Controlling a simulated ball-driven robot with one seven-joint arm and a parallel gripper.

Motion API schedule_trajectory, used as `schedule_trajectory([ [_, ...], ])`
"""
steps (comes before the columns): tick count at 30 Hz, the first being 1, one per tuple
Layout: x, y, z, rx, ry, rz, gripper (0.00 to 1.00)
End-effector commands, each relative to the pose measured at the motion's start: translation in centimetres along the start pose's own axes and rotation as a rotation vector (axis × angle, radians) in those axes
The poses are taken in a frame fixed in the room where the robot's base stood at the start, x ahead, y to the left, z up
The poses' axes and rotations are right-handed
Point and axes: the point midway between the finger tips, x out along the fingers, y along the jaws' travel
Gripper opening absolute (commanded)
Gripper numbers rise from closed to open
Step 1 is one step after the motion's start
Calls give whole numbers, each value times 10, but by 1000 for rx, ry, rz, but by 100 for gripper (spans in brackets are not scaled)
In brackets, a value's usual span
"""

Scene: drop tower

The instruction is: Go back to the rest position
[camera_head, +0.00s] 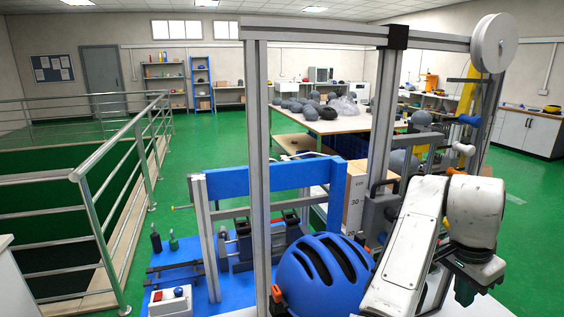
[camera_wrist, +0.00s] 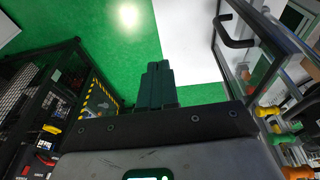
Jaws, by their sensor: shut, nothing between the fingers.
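My gripper (camera_head: 466,291) is at the lower right of the head view, at the end of my white arm, pointing down. In the wrist view its dark green fingers (camera_wrist: 158,83) are together, with nothing between them and green floor beyond. A blue helmet (camera_head: 325,275) sits at the bottom of the head view, to the left of my arm and apart from my gripper. My forearm hides part of the area to the right of the helmet.
The drop tower's metal frame (camera_head: 257,150) stands ahead, with a pulley wheel (camera_head: 494,43) at its top right. A railing (camera_head: 105,200) borders a floor opening at left. A table (camera_head: 335,124) with several helmets stands behind. The green floor (camera_head: 205,150) between is clear.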

Motion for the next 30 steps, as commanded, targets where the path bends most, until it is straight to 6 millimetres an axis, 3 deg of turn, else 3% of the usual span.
schedule_trajectory([
  [1, 17, 15, -8, -14, 36, 13, 0],
  [8, 74, 65, -24, -156, 160, 25, 0],
  [16, 133, 121, -8, -417, 236, 33, 0],
  [23, 180, 171, 38, -685, 214, 14, 0],
  [30, 218, 230, 121, -969, 97, -59, 0],
])
